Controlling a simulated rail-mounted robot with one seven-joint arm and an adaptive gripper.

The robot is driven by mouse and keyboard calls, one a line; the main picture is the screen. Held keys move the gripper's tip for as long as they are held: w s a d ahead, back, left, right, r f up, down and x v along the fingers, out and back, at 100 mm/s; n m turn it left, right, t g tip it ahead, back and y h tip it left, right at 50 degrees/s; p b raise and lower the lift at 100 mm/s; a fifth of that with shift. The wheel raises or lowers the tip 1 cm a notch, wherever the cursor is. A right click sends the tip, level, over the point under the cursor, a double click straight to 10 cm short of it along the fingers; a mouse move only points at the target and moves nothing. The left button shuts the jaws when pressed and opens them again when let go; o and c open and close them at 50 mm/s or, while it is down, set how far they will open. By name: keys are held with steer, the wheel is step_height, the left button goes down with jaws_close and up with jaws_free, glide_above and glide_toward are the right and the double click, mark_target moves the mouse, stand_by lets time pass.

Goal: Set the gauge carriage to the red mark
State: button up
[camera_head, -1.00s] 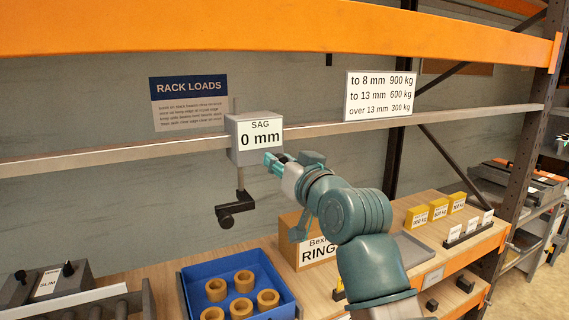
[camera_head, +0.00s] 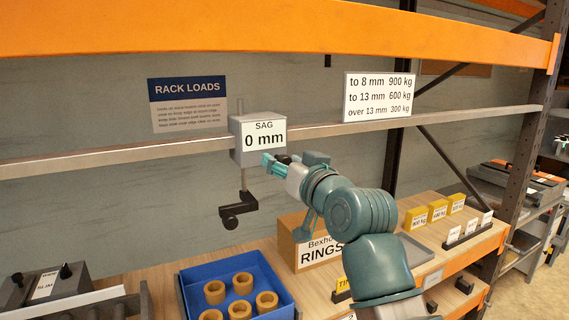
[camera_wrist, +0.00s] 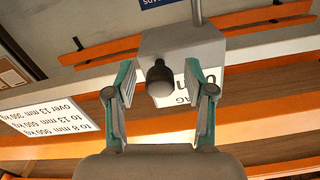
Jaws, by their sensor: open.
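The gauge carriage (camera_head: 241,152) is a grey box on the long grey beam, with a white label reading "SAG 0 mm". A thin stem runs through it, with a black crank-like piece (camera_head: 238,208) at its lower end. My gripper (camera_head: 272,162) is at the carriage's lower right front. In the wrist view, my open gripper (camera_wrist: 159,82) has its teal fingers on either side of a dark round knob (camera_wrist: 160,88) on the grey carriage box (camera_wrist: 185,45). Contact with the knob cannot be told. I see no red mark in these views.
The grey beam (camera_head: 120,154) runs across behind my arm. A load sign (camera_head: 379,97) hangs to the right, a "RACK LOADS" sign (camera_head: 187,104) to the left.

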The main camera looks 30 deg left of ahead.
steer(key=v, duration=0.7)
steer(key=shift+s+d, duration=0.15)
steer(key=shift+d, duration=0.1)
